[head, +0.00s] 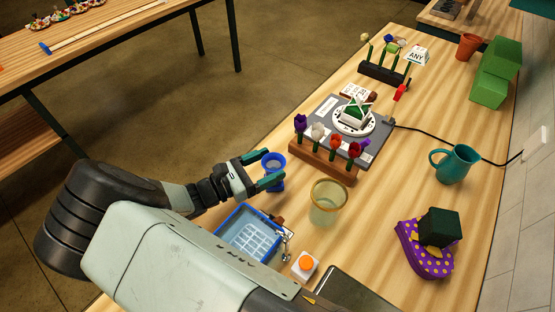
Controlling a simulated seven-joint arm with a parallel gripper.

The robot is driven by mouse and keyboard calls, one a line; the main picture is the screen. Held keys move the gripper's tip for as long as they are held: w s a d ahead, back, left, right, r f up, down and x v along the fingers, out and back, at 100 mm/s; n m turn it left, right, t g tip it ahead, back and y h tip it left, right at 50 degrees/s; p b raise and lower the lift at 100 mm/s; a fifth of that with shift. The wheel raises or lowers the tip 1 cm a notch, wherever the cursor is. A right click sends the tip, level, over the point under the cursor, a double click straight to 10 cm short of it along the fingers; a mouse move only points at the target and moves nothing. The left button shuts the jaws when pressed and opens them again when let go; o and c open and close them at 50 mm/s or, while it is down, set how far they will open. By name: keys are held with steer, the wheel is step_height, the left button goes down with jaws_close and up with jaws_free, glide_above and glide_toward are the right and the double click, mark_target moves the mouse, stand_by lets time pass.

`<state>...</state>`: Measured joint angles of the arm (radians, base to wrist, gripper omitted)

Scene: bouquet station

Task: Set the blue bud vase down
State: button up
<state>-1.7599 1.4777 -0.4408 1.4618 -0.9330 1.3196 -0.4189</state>
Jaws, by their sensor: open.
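The blue bud vase (274,163) is upright at the left edge of the wooden table (318,255), left of a glass jar (328,200). My gripper (266,168) is open, with its teal-tipped fingers at the vase, one towards its far side and one towards its near side. The vase's lower part is partly hidden by the near finger. I cannot tell from this view whether its base touches the table or whether a finger touches it.
A wooden flower rack (325,162) stands just beyond the vase, beside a grey scale (322,114). A blue tray (248,238) and an orange button (306,263) are nearer. A teal jug (455,164) and green foam blocks (495,72) are to the right.

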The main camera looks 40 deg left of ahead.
steer(key=v, duration=0.8)
steer(key=w+d+r+m+g+h, duration=0.3)
steer(key=w+d+r+m+g, duration=1)
steer(key=r, duration=0.4)
steer(key=w+d+r+m+g+y, duration=0.25)
steer(key=d+r+m+y, duration=0.35)
steer(key=d+r, duration=0.7)
steer(key=s+d+r+m+t+y, duration=0.2)
steer(key=s+d+r+m, duration=0.1)
steer(key=s+d+m, duration=0.3)
steer(key=s+d+r+m+t+y, duration=0.1)
steer(key=s+d+r+m, duration=0.3)
steer(key=d, duration=0.7)
steer(key=shift+s+d+m+t+y, duration=0.2)
steer(key=shift+s+m+t+y, duration=0.2)
steer(key=shift+s+m+t, duration=0.65)
steer(key=shift+s+r+g, duration=0.1)
steer(key=shift+s+g, duration=0.2)
steer(key=shift+s, duration=0.2)
